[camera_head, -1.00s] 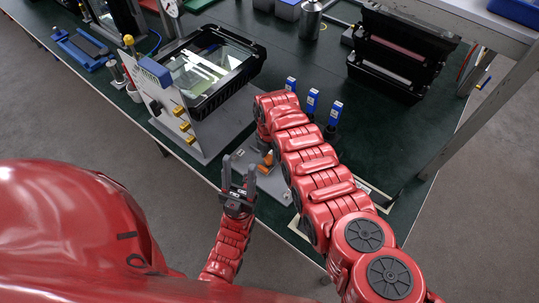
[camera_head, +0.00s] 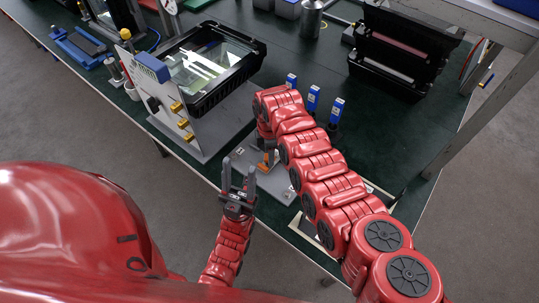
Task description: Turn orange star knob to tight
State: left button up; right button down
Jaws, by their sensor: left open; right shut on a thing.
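An orange part (camera_head: 266,161), which looks like the star knob, shows at the grey base plate (camera_head: 243,153) near the table's front edge. Its shape is mostly hidden. My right arm reaches over it from the right, and my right gripper (camera_head: 265,143) points down at it, shut on it as far as I can see. The wrist covers most of the fingers. My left gripper (camera_head: 239,178) is open and empty, fingers pointing away from me, in front of the table edge and a little left of the orange part.
Several blue-topped items (camera_head: 313,98) stand just behind my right arm. An open black housing (camera_head: 402,55) is at the back right.

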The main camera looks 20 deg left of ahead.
jog(key=m+b, duration=0.2)
jog(key=m, duration=0.1)
jog(key=shift+f+m, duration=0.15)
jog(key=shift+m, duration=0.25)
jog(key=m+b, duration=0.2)
jog(key=m, duration=0.1)
jog(key=shift+m, duration=0.3)
jog(key=m+b, duration=0.3)
jog(key=m, duration=0.1)
jog(key=shift+m, duration=0.4)
jog(key=shift+m+b, duration=0.55)
jog(key=shift+m, duration=0.25)
jog(key=shift+c, duration=2)
grip_release()
